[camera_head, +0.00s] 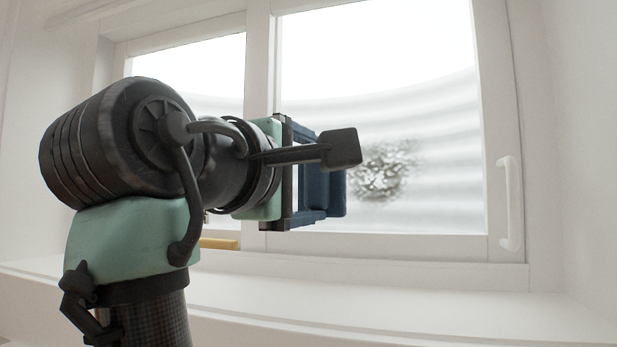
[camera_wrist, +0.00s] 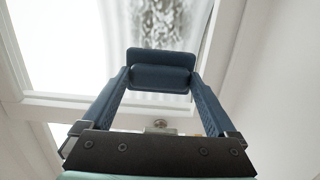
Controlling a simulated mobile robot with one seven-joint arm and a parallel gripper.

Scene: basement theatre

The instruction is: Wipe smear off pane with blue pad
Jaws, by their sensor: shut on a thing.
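The smear (camera_head: 384,170) is a dark speckled patch on the lower part of the right window pane (camera_head: 440,110). In the wrist view the smear (camera_wrist: 158,17) shows at the top, just beyond the pad. My gripper (camera_head: 318,187) is shut on the blue pad (camera_head: 338,190) and holds it left of the smear in the head view. In the wrist view the blue pad (camera_wrist: 160,62) sits between the two fingertips of my gripper (camera_wrist: 160,82). I cannot tell whether the pad touches the pane. My arm hides part of the window.
A white window frame (camera_head: 260,60) divides the panes. A white handle (camera_head: 509,203) stands out at the frame's right side. The white sill (camera_head: 400,300) below is largely clear. A yellowish object (camera_head: 219,244) lies low behind my arm. A wall (camera_head: 580,150) closes off the right.

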